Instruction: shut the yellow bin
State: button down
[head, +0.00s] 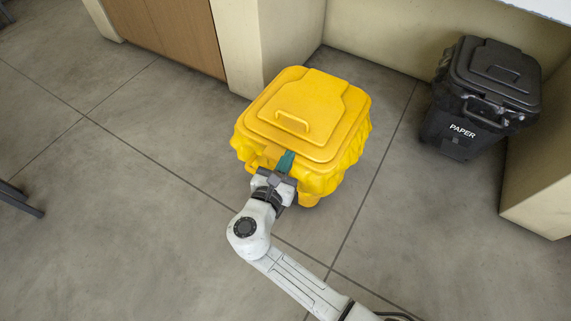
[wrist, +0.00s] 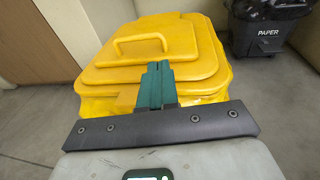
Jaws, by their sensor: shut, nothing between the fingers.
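The yellow bin (head: 347,165) stands on the floor in the middle of the head view, with crumpled yellow lining around its sides. Its yellow lid (head: 310,105) lies over the top, with a raised handle, and looks down or nearly down; I cannot tell if a small gap remains. In the wrist view the lid (wrist: 150,70) fills the upper middle. My gripper (head: 286,160) is at the bin's front edge, its green fingers shut and empty. In the wrist view the fingertips (wrist: 155,68) overlap the lid's front rim; I cannot tell whether they touch it.
A black bin marked PAPER (head: 470,105) stands to the right by the wall, and also shows in the wrist view (wrist: 262,30). A pale pillar (head: 240,45) is just behind the yellow bin. The tiled floor (head: 120,200) to the left is clear.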

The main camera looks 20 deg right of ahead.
jog(key=b+x, duration=0.2)
jog(key=x, duration=0.2)
jog(key=b+x, duration=0.1)
jog(key=x, duration=0.4)
jog(key=shift+d+f+b, duration=0.1)
jog(key=shift+f+b, duration=0.15)
jog(key=shift+b, duration=0.15)
jog(key=shift+w+d+r, duration=0.1)
jog(key=shift+w+d, duration=0.35)
jog(key=shift+w, duration=0.05)
jog(key=shift+d, duration=0.1)
